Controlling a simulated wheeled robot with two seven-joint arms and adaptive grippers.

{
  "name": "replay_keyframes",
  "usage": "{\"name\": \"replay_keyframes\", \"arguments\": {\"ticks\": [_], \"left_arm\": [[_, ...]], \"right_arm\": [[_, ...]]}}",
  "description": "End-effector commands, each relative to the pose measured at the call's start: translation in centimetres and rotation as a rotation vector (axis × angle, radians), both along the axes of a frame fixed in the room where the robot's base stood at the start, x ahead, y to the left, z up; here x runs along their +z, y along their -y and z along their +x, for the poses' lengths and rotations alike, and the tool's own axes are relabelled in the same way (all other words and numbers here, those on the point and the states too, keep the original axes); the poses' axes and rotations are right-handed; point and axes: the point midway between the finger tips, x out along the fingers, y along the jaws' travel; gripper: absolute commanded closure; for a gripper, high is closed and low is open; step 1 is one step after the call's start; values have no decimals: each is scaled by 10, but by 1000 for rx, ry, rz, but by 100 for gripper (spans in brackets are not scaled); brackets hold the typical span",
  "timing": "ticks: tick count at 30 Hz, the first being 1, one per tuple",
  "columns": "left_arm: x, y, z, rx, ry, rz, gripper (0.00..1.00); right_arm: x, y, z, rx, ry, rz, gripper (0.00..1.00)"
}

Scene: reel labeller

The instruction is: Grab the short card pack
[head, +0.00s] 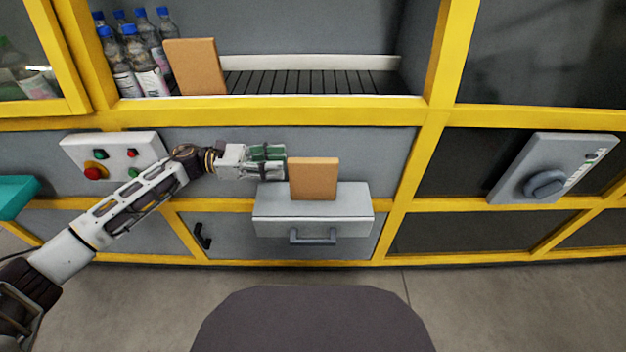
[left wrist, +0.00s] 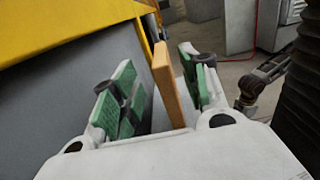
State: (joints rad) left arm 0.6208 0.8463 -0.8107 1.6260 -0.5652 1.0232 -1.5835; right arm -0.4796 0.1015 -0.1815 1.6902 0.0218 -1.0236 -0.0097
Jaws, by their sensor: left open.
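The short card pack (head: 314,179) is a plain orange-brown box standing upright on the grey drawer unit below the shelf. A taller pack (head: 195,66) of the same colour stands on the shelf above. My left gripper (head: 286,161) is open and level, with its green-padded fingertips just left of the short pack, near its upper part. In the left wrist view (left wrist: 160,92), the short pack (left wrist: 168,85) shows edge-on in the gap between the two fingers, with space on both sides. I cannot tell whether the fingertips reach past its near edge. My right gripper is not seen.
The grey drawer unit (head: 313,213) has a handle in front. Several bottles (head: 133,55) stand left of the taller pack. A button panel (head: 112,157) is behind my left arm, and a rotary switch box (head: 553,168) is at the right. Yellow beams (head: 270,109) frame the machine.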

Motion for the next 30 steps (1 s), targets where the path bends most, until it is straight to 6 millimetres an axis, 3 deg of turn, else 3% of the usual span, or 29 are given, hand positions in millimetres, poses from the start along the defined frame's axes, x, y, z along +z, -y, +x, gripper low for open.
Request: {"name": "replay_keyframes", "arguments": {"ticks": [9,25,30], "left_arm": [[1,39,0,-1,0,-1,55],[0,47,0,0,0,-1,55],[1,59,0,-2,0,-2,55]], "right_arm": [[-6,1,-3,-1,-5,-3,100],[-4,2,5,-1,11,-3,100],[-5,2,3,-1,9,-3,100]]}}
